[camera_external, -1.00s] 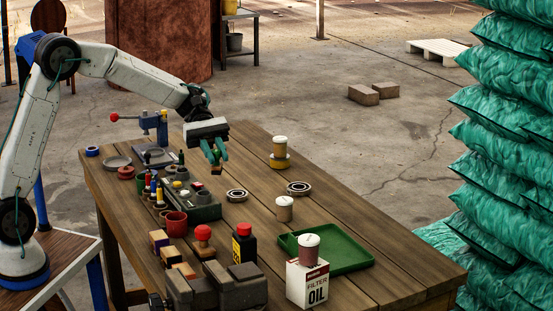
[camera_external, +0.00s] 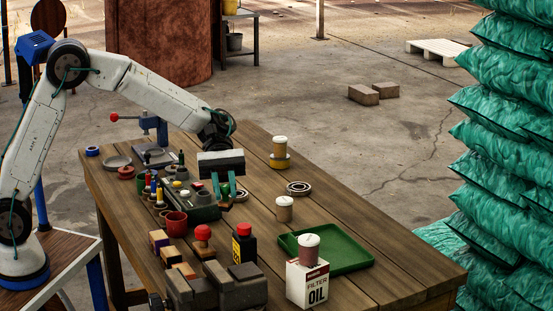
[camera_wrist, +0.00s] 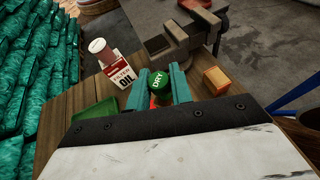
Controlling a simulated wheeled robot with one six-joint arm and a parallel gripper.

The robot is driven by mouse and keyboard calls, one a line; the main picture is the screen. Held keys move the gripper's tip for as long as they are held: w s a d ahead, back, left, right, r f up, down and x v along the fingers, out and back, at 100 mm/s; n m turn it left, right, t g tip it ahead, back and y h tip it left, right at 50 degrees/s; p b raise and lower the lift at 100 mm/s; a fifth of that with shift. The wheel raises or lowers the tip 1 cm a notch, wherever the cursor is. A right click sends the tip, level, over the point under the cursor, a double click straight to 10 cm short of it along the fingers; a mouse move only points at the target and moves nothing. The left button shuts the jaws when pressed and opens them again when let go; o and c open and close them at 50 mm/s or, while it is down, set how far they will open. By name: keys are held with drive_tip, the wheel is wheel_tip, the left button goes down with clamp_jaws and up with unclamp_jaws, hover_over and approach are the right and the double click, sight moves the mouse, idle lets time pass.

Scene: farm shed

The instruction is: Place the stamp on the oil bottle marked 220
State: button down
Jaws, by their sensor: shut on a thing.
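My gripper (camera_external: 226,200) is over the table, right of the long dark tray. Its green fingers are shut on a stamp with a round green top reading DRY (camera_wrist: 159,82), held clear of the bottles. Three small lidded bottles stand on the table's right half: one on a yellow disc (camera_external: 280,147), one on the tabletop (camera_external: 284,210), and a darker one on a white oil filter box (camera_external: 308,247), which also shows in the wrist view (camera_wrist: 100,48). I cannot read any number on them. A black bottle with a red cap (camera_external: 244,246) stands at the front.
The oil filter box (camera_external: 307,284) stands by a green tray (camera_external: 350,262). A vise (camera_external: 215,288) and wooden blocks (camera_external: 171,254) fill the front left. Ring bearings (camera_external: 299,188) lie further back. The right-hand table strip is mostly clear.

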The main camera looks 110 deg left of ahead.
drive_tip(key=w, duration=0.3)
drive_tip(key=shift+w+a+f, duration=0.15)
drive_tip(key=shift+w+a, duration=0.25)
drive_tip(key=shift+w+f, duration=0.25)
drive_tip(key=shift+f, duration=1.5)
drive_tip(key=shift+f, duration=0.1)
drive_tip(key=c, duration=1.3)
unclamp_jaws()
drive_tip(key=shift+o, duration=0.2)
